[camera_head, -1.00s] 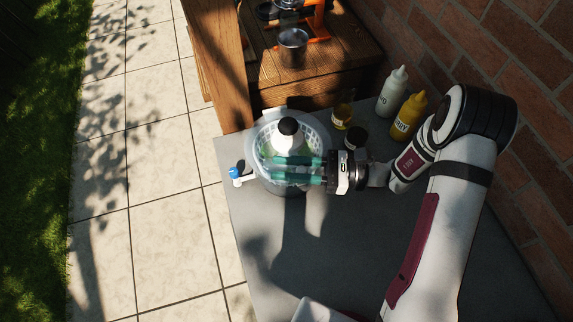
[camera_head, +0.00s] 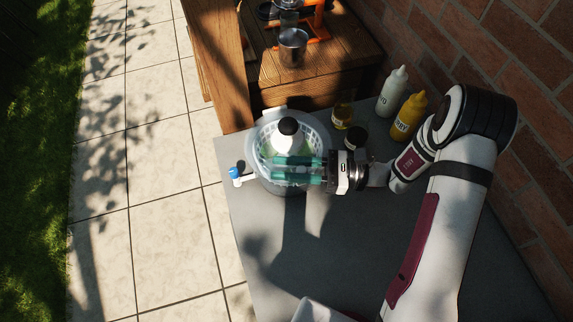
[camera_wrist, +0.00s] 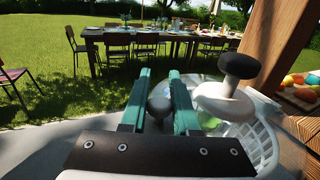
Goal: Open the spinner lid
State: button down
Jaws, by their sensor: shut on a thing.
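The salad spinner stands on the grey table, with a pale perforated basket (camera_head: 319,137) in a grey bowl. Its lid looks clear, with a white hub (camera_head: 286,144) and a black knob (camera_head: 289,126) on top; the knob also shows at the right in the wrist view (camera_wrist: 238,65). Green contents show faintly under it. My gripper (camera_head: 275,168) reaches in from the right over the spinner's near side. Its green fingers are shut on a rounded grey part (camera_wrist: 160,101), apparently of the lid, beside the knob. The exact contact is partly hidden by the fingers.
A blue-tipped white piece (camera_head: 234,174) sticks out at the spinner's left, by the table edge. A yellow bottle (camera_head: 408,116), a pale bottle (camera_head: 393,90) and small jars (camera_head: 342,114) stand behind my wrist. A wooden stand (camera_head: 320,68) is behind. The table (camera_head: 300,250) in front is mostly clear.

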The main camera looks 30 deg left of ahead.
aim_at(279, 151)
dwell(0.4)
jog(key=shift+w+a+r+m, duration=0.15)
jog(key=shift+r+m, duration=0.25)
jog(key=shift+r, duration=0.4)
jog(key=w+a+r+m+g+h, duration=0.1)
jog(key=w+a+r+m+h, duration=0.4)
jog(key=w+a+r+m, duration=0.4)
jog(key=shift+w+a+r+m, duration=0.3)
jog(key=shift+w+a+r, duration=0.2)
jog(key=shift+r, duration=1.45)
jog(key=shift+g+h, duration=0.3)
